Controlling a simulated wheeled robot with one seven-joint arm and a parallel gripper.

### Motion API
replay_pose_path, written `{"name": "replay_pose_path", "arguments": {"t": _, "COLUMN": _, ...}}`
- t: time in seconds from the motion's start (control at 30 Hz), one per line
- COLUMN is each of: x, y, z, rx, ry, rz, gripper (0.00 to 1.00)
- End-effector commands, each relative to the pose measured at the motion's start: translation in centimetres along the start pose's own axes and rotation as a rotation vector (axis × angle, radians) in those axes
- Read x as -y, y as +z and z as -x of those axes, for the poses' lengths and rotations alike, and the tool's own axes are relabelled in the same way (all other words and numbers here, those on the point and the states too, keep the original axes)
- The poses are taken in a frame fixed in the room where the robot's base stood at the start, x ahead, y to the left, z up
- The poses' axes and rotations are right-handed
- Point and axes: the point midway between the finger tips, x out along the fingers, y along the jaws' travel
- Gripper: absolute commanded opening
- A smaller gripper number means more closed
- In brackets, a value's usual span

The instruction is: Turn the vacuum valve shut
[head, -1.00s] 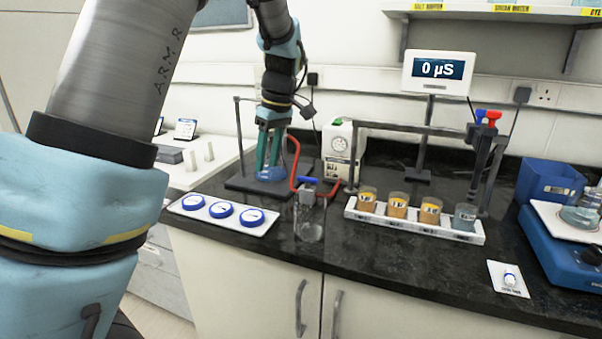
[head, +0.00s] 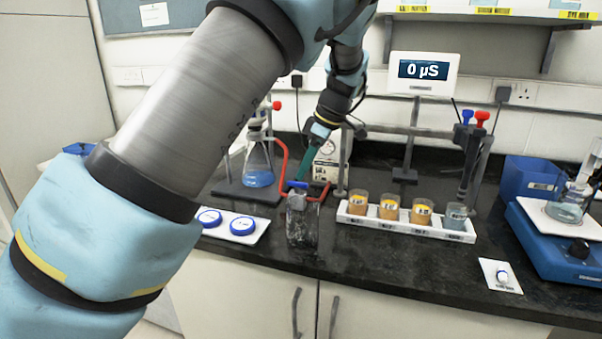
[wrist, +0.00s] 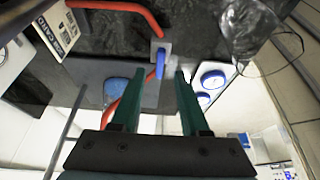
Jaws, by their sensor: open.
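The vacuum valve has a blue handle (head: 298,184) in line with the red tubing, above a clear bottle (head: 302,226). In the wrist view the blue handle (wrist: 160,63) lies lengthwise on a small grey block between my two green fingertips. My gripper (head: 303,175) points down at the handle from above and behind it. The gripper (wrist: 159,73) is open, with a gap on each side of the handle. I cannot tell how far the tips are above it. Red tubing (head: 283,155) runs between the flask side and the valve.
A flask with blue liquid (head: 258,165) stands at left on a dark stand. The white pump (head: 326,158) is just behind the gripper. A white tray of several beakers (head: 392,224) is close on the right. Blue-rimmed dishes (head: 242,225) lie at front left.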

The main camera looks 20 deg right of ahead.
Motion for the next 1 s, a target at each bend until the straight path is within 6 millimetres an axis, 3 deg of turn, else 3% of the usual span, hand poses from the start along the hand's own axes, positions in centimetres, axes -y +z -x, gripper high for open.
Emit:
{"name": "replay_pose_path", "arguments": {"t": 0.2, "x": 0.0, "y": -0.1, "z": -2.5, "rx": -0.001, "ry": -0.001, "rz": -0.001, "gripper": 0.45}}
{"name": "replay_pose_path", "arguments": {"t": 0.57, "x": 0.0, "y": 0.0, "z": -3.1, "rx": 0.000, "ry": 0.001, "rz": -0.001, "gripper": 0.45}}
{"name": "replay_pose_path", "arguments": {"t": 1.0, "x": 0.0, "y": 0.0, "z": -3.1, "rx": 0.000, "ry": 0.001, "rz": -0.001, "gripper": 0.00}}
